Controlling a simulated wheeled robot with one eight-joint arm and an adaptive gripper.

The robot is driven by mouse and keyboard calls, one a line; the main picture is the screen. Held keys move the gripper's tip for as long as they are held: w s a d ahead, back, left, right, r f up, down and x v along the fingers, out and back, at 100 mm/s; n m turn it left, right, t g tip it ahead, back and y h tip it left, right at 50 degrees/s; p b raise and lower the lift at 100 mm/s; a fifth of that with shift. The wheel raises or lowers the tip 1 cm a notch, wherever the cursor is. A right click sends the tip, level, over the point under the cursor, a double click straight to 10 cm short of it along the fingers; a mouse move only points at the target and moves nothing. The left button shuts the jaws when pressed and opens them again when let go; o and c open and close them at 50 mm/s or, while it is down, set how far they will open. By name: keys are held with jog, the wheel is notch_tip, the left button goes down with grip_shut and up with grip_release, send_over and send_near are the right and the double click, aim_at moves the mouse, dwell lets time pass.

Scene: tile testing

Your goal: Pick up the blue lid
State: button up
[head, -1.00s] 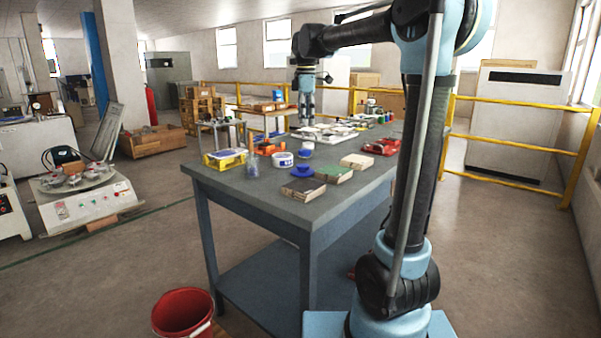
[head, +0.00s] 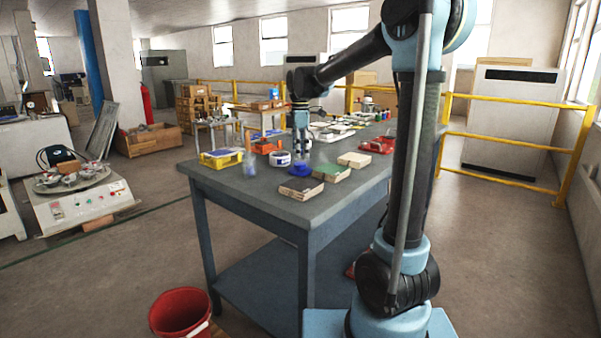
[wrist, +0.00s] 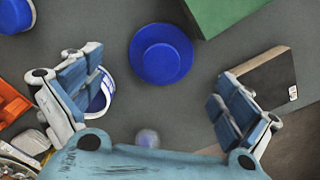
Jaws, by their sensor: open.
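A round blue lid (wrist: 160,53), with a raised middle and a wider rim, lies on the table in the upper middle of the wrist view. In the head view the blue lid (head: 300,170) is behind the dark-topped block. My gripper (wrist: 158,100) is open and empty, its two fingers wide apart. The lid lies between the fingers' lines but beyond their tips in the picture, not touched. In the head view my gripper (head: 301,148) points down over the table, behind the lid. A second round blue thing (wrist: 15,14) is cut off at the wrist view's upper left corner.
A white tub (head: 281,158) stands left of the lid, partly behind a finger in the wrist view. A green-topped block (wrist: 222,12) and a dark-topped block (wrist: 268,76) lie to the right. An orange thing (wrist: 10,102) is at far left. Bare grey table surrounds the lid.

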aim_at(300, 164)
jog(key=shift+f, duration=2.55)
jog(key=shift+s, duration=0.1)
jog(key=c, duration=1)
